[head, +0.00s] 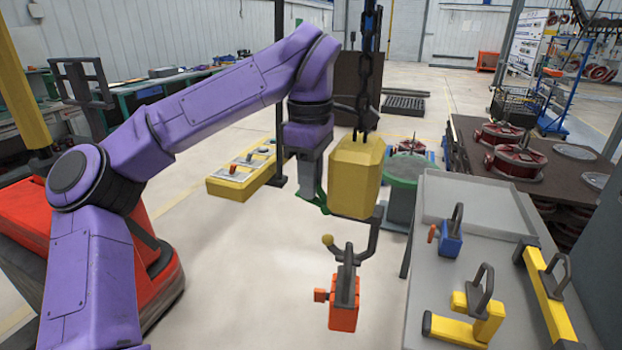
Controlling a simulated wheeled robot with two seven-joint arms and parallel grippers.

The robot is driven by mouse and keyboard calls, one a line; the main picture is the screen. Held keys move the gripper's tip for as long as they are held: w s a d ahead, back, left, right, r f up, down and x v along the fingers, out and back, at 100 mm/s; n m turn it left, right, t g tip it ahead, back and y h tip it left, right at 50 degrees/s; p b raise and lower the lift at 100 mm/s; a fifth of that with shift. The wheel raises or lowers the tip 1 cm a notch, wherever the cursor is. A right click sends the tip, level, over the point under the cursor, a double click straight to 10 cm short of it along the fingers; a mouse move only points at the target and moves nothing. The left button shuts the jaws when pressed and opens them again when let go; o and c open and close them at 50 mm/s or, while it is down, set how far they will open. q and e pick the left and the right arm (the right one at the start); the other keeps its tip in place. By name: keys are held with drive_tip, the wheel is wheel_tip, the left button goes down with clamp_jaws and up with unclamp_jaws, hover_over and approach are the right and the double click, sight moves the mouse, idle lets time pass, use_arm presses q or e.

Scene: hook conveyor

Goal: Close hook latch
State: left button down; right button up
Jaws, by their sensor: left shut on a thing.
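A yellow hook block (357,178) hangs from a dark chain. Below it is the dark grey hook (372,240), with a small yellow knob (327,240) at its left side. An orange piece with a dark handle (343,303) is at the hook's lower end and appears to hang from it. I cannot tell whether the latch is open or shut. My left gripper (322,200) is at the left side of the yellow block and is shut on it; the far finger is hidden. My right gripper is not in view.
A grey table (440,285) at the right holds a blue handled piece (449,240) and yellow handled pieces (478,315). A yellow control box (240,172) with buttons stands behind my left arm. A green-topped drum (403,172) stands behind the block. Floor left of the hook is clear.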

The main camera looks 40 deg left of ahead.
use_arm(q)
drive_tip(key=f+h+b, duration=0.1)
drive_tip(key=b, duration=0.1)
drive_tip(key=a+f+h+b, duration=0.1)
drive_tip(key=h+b, duration=0.1)
drive_tip(key=b, duration=0.1)
drive_tip(key=f+t+h+b, duration=0.1)
drive_tip(key=h+b, duration=0.1)
drive_tip(key=shift+s+a+b, duration=0.25)
drive_tip(key=shift+a+b, duration=0.15)
wheel_tip(320, 180, down, 7)
drive_tip(key=d+t+h+b, duration=0.1)
drive_tip(key=t+h+b, duration=0.3)
drive_tip(key=h+b, duration=1.2)
drive_tip(key=shift+w+d+b, duration=0.2)
drive_tip(key=shift+d+b, duration=0.05)
drive_tip(key=shift+b, duration=11.6)
drive_tip(key=shift+r, duration=0.1)
drive_tip(key=c, duration=1)
unclamp_jaws()
drive_tip(key=shift+d, duration=0.15)
drive_tip(key=shift+c, duration=0.2)
